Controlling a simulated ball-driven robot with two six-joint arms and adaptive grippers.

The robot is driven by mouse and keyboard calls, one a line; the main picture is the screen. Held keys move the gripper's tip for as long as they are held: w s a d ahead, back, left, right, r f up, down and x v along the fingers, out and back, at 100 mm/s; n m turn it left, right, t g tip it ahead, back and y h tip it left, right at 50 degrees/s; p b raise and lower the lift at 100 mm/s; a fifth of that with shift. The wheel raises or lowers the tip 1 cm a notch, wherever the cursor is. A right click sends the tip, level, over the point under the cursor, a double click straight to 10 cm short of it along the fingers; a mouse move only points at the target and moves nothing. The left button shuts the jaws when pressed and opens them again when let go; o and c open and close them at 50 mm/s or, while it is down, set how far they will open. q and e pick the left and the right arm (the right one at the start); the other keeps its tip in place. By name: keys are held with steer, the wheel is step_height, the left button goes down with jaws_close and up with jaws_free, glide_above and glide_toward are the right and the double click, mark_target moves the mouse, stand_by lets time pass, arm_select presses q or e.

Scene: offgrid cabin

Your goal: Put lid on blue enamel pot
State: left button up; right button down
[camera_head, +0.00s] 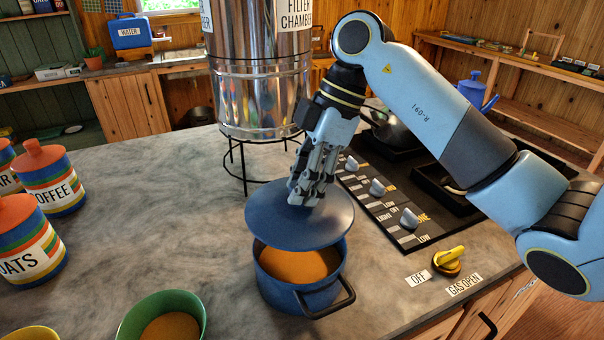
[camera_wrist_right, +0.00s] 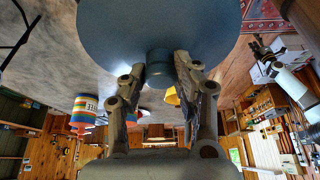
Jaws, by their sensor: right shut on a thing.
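The blue enamel pot (camera_head: 300,292) stands on the grey counter, with orange-brown contents showing and a dark handle at its front right. The blue lid (camera_head: 270,220) is above the pot's rear part, set back from the front rim, so the front opening shows. My right gripper (camera_head: 306,200) is shut on the lid's knob from above. In the right wrist view the fingers (camera_wrist_right: 160,82) close on the knob (camera_wrist_right: 159,68) under the blue lid disc (camera_wrist_right: 160,25). Whether the lid's rear edge touches the pot is hidden.
The steel filter chamber (camera_head: 255,95) on a black wire stand is behind the pot. The stove panel with knobs (camera_head: 378,188) and a yellow gas valve (camera_head: 448,260) are at right. A green bowl (camera_head: 132,322) and striped canisters (camera_head: 48,180) are at left.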

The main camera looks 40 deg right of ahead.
mark_target(303, 211)
step_height(303, 211, down, 6)
steer(key=b, duration=0.3)
steer(key=shift+r, duration=0.1)
steer(key=shift+f+b, duration=0.35)
steer(key=shift+f, duration=0.4)
steer(key=shift+p, duration=0.55)
stand_by(1.0)
steer(key=shift+f, duration=0.55)
stand_by(2.2)
steer(key=shift+c, duration=1.7)
jaws_free()
steer(key=shift+p, duration=0.3)
steer(key=p+v, duration=0.5)
steer(key=shift+p+v, duration=0.45)
steer(key=shift+v, duration=0.55)
